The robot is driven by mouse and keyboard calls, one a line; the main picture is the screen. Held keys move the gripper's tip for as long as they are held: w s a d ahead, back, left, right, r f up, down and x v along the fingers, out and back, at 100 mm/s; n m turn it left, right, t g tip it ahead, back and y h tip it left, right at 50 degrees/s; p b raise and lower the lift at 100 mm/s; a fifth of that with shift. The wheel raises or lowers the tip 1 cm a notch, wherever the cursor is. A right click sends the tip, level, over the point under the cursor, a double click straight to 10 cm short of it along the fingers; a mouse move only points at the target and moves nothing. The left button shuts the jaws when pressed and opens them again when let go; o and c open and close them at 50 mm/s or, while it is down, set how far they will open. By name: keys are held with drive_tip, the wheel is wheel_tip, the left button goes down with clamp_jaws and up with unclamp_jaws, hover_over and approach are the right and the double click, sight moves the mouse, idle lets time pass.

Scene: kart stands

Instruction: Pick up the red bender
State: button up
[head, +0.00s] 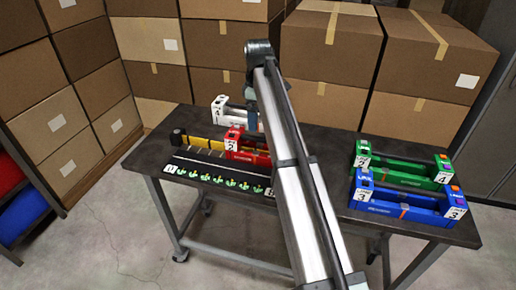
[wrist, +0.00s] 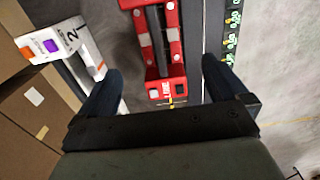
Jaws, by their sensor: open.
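The red bender (head: 236,152) lies on the dark table in the head view, partly hidden behind my arm. In the wrist view the red bender (wrist: 163,38) runs up from the space between my fingers, with a black bar along its middle and its near end showing a label. My gripper (wrist: 161,72) is open, with one dark finger to each side of the bender's near end and a gap on both sides. In the head view my gripper is mostly hidden behind the arm.
A white bender (head: 221,112) stands behind the red one; it also shows in the wrist view (wrist: 58,42). A yellow-and-black tool (head: 203,144) and a black strip with green pieces (head: 215,178) lie nearby. Green (head: 405,171) and blue (head: 410,207) benders sit at right. Boxes stand behind.

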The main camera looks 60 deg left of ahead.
sight(258, 150)
wheel_tip(258, 150, down, 13)
drive_tip(key=shift+w+a+r, duration=0.1)
idle(0.6)
drive_tip(key=c, duration=1.8)
clamp_jaws()
drive_tip(key=shift+r, duration=0.2)
